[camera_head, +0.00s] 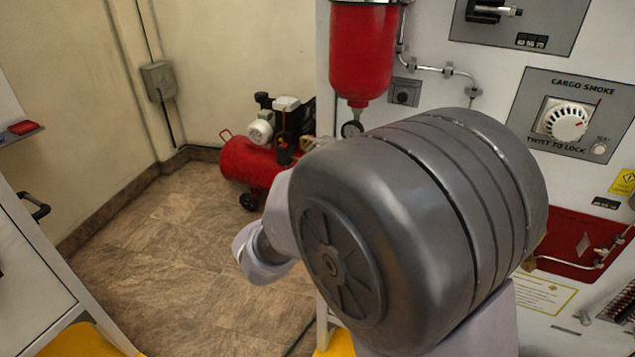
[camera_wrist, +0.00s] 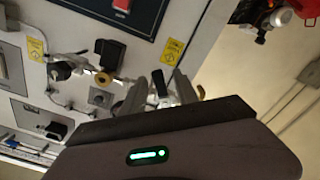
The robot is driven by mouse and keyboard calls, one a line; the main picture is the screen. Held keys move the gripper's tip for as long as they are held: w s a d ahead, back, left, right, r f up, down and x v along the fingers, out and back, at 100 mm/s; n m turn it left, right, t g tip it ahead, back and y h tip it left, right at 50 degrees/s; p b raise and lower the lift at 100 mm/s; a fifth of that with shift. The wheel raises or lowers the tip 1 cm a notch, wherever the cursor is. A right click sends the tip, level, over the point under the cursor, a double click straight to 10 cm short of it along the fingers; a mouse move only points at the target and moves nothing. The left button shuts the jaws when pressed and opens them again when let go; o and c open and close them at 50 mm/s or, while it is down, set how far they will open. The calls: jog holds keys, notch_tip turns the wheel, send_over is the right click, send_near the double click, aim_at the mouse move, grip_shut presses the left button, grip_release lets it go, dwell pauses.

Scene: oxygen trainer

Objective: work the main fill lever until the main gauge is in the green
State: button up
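In the wrist view two grey fingers of my gripper (camera_wrist: 160,88) stand apart above its dark body. A dark upright piece (camera_wrist: 158,86), perhaps the main fill lever's handle, shows between them; I cannot tell whether they touch it. Left of them on the panel are a black knob (camera_wrist: 110,50) and a brass round fitting (camera_wrist: 103,80). In the head view my arm's large grey link hides my gripper and the panel behind it. A small round gauge (camera_head: 351,129) hangs under a red cylinder (camera_head: 362,50); its reading is too small to tell. I cannot identify the main gauge.
The white panel wall bears a cargo smoke dial (camera_head: 566,122) at right and a red plate (camera_head: 580,243) below it. A red compressor (camera_head: 255,162) stands on the tiled floor by the wall. A cabinet (camera_head: 30,275) is at left. Floor between is clear.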

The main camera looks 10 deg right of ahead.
jog(key=p+v, duration=0.1)
jog(key=v, duration=1.5)
jog(key=shift+s, duration=0.1)
